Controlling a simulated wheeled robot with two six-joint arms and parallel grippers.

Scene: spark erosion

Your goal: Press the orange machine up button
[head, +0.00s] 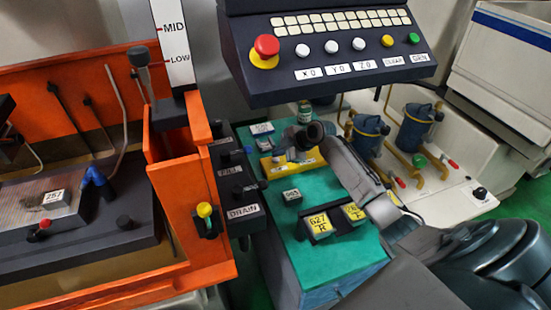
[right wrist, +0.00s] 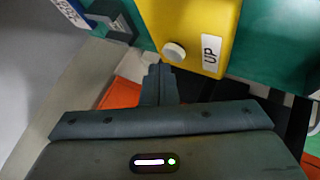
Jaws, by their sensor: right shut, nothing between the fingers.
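A yellow control box (right wrist: 190,18) with a round white button (right wrist: 174,53) and a label reading UP (right wrist: 211,50) shows at the top of the right wrist view. My right gripper (right wrist: 159,70) is shut and empty, its tips just below the white button in that picture. I cannot tell whether they touch it. In the head view the yellow box (head: 268,169) lies on the green top beside the orange machine (head: 193,225). My right gripper (head: 297,153) is over it and hides part of it, including the button. My left gripper is not in view.
The teal cabinet top (head: 280,225) also carries yellow-labelled blocks (head: 319,225) near its front. A dark control panel (head: 330,75) with a red knob (head: 266,46) hangs above. Black valve boxes, one marked DRAIN (head: 243,211), stand between the orange machine and the cabinet.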

